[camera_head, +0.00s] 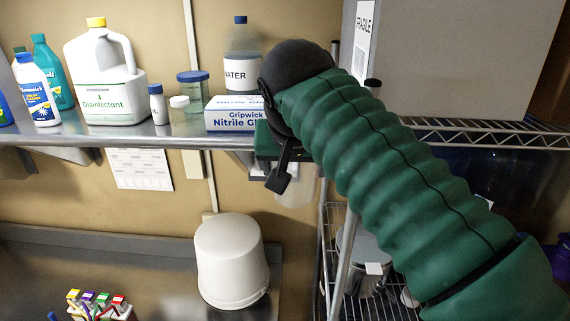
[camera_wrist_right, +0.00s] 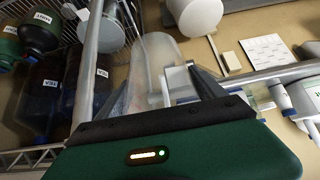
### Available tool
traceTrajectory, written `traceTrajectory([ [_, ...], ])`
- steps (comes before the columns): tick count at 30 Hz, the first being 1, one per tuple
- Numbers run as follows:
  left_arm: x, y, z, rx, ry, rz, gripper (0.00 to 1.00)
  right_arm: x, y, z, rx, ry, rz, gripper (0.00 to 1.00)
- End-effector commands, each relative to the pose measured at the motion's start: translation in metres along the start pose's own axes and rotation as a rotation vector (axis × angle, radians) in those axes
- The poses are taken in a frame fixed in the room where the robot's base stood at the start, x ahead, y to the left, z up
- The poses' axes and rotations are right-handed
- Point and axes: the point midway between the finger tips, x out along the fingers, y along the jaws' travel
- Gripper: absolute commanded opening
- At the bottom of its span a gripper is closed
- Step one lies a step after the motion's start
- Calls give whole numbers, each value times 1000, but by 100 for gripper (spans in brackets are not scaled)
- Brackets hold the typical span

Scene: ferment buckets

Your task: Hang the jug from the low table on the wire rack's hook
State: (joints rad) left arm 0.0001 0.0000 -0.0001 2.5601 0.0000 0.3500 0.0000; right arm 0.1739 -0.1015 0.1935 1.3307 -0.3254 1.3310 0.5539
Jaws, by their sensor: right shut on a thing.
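The jug (camera_wrist_right: 150,60) is a pale translucent vessel between the dark fingers of my right gripper (camera_wrist_right: 172,88) in the right wrist view. The gripper is shut on it, apparently at its handle. In the head view the jug (camera_head: 295,190) hangs in the air below the upper shelf, partly hidden by my right gripper (camera_head: 280,178) and green arm. The wire rack (camera_head: 338,265) stands just right of the jug; its post (camera_wrist_right: 95,40) also shows in the right wrist view. I cannot make out the hook. My left gripper is not in view.
The upper shelf (camera_head: 225,141) holds a disinfectant jug (camera_head: 105,85), a water bottle (camera_head: 242,60) and a glove box (camera_head: 233,113). A white bucket (camera_head: 230,262) stands upside down below. A metal pot (camera_head: 362,265) sits in the rack. Dark bottles (camera_wrist_right: 42,90) are near the rack post.

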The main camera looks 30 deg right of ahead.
Motion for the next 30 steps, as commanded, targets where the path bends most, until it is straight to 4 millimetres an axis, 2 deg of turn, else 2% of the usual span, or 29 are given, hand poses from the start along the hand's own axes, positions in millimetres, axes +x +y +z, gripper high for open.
traceTrajectory([
  [13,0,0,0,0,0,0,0,0,33,2,2,1,0,31],
  [18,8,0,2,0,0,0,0,6,43,5,2,2,1,31],
  [30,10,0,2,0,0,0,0,7,49,6,3,0,0,31],
])
